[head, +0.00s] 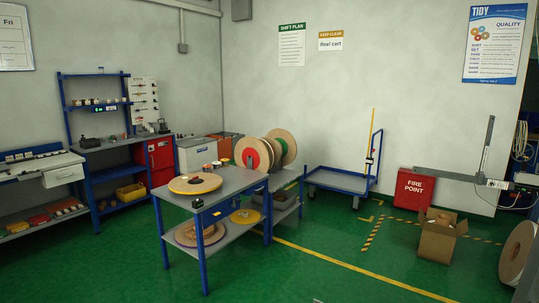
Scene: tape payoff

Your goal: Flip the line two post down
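At the right, a grey upright post (487,150) stands nearly vertical, leaning slightly, above a long grey horizontal bar (445,175). The bar runs right to a dark fitting (525,178) at the picture's edge. I see no label naming line two, so I cannot tell for sure that this is the line two post. Neither of my grippers shows clearly in the head view.
A blue-framed table (235,182) with flat reels stands left of centre. A blue cart (340,180), a red fire point box (413,189), an open carton (438,240) and a large reel (517,252) stand further right. Green floor (300,270) is clear in front.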

